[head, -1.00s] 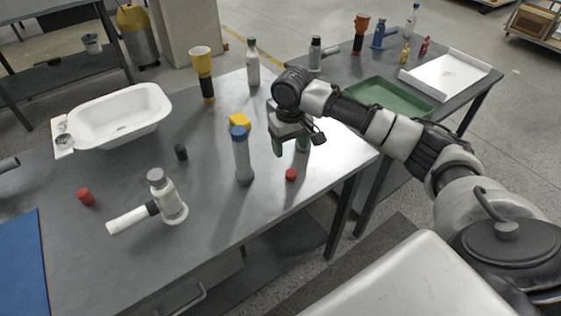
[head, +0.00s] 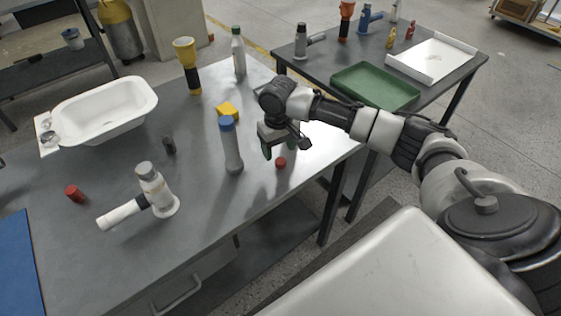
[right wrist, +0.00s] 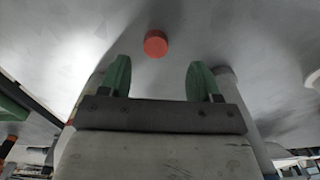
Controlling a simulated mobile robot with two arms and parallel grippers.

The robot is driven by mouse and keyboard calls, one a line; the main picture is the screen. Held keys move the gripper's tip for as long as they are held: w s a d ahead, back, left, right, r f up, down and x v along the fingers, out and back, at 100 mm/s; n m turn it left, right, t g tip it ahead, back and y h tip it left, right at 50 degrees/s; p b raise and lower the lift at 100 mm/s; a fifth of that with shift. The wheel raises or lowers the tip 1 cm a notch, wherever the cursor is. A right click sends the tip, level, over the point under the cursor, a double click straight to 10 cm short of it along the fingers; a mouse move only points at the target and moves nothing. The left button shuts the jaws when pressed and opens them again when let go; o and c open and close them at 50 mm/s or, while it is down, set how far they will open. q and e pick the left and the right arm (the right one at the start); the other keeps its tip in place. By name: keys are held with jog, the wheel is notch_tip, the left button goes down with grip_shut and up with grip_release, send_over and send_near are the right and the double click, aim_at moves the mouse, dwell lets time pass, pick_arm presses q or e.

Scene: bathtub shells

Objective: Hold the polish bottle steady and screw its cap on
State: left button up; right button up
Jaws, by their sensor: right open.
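My right gripper (head: 280,151) is open and empty, with green fingers pointing down, just above a small red cap (head: 280,162). In the right wrist view the red cap (right wrist: 155,44) lies on the table beyond the gap between the fingertips (right wrist: 160,72), apart from both. A grey bottle with a blue top (head: 231,148) stands upright just left of the gripper. I cannot tell which bottle is the polish bottle. My left gripper is not in view.
A second red cap (head: 75,193), a small black piece (head: 169,146), a yellow block (head: 228,110), a yellow-and-black torch (head: 187,65) and a white tub (head: 104,108) are on the grey table. A green tray (head: 375,86) is on the other table.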

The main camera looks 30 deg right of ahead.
aim_at(281, 160)
jog(key=f, duration=0.5)
jog(key=shift+d+f, duration=0.15)
jog(key=shift+d, duration=0.1)
jog(key=c, duration=1)
notch_tip(281, 160, up, 4)
jog(key=shift+w+r, duration=0.1)
jog(key=s+d+r, duration=0.6)
jog(key=s+r, duration=0.1)
jog(key=s, duration=0.2)
jog(key=shift+s+d, duration=0.3)
jog(key=shift+s, duration=0.05)
